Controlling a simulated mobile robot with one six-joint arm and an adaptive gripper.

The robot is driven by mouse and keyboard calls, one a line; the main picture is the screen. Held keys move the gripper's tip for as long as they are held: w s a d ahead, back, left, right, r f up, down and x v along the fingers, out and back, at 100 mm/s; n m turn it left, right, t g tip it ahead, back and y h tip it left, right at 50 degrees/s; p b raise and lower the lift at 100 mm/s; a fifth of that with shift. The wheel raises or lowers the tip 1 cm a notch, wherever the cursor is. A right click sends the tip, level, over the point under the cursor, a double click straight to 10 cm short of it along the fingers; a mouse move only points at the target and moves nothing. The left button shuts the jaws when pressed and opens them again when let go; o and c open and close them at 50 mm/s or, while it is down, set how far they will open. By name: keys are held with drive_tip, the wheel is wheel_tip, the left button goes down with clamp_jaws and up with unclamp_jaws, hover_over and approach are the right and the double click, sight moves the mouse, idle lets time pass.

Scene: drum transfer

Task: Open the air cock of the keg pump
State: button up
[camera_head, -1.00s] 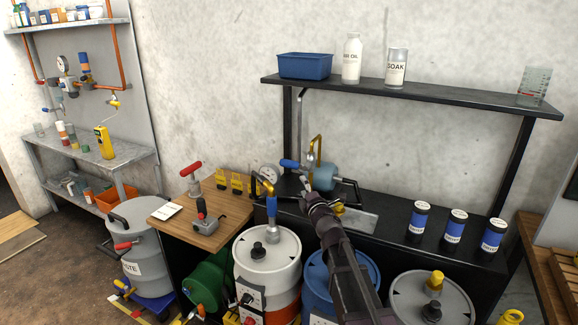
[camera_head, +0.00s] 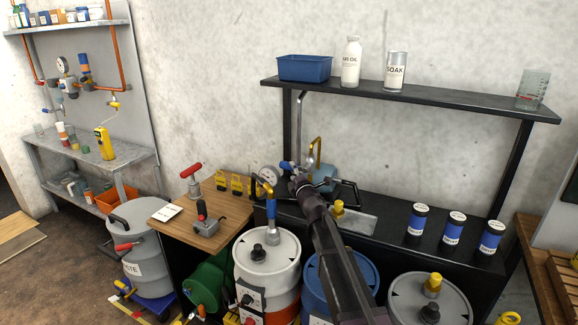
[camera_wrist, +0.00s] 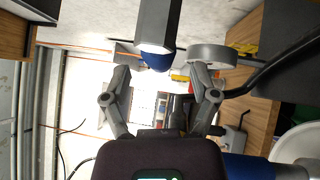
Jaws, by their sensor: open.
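In the head view, a pale blue pump body (camera_head: 325,173) with a gold hoop sits on the black bench. A blue-tipped lever (camera_head: 287,165) projects at its left; I take this for the air cock but cannot be sure. My gripper (camera_head: 296,178) is at the lever's right and partly covers it and the body. In the wrist view, my gripper (camera_wrist: 160,97) is open with its fingers spread and nothing between the tips. A dark bar with a blue end (camera_wrist: 157,61) stands just above the gap. Contact cannot be told.
A pressure gauge (camera_head: 267,176) and a gold pipe with blue sleeve (camera_head: 270,207) stand left of my gripper, above the white drum (camera_head: 268,262). A shelf (camera_head: 420,97) hangs overhead.

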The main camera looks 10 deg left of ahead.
sight(291, 169)
drive_tip(key=shift+x, duration=1.95)
drive_tip(key=shift+c, duration=0.2)
clamp_jaws()
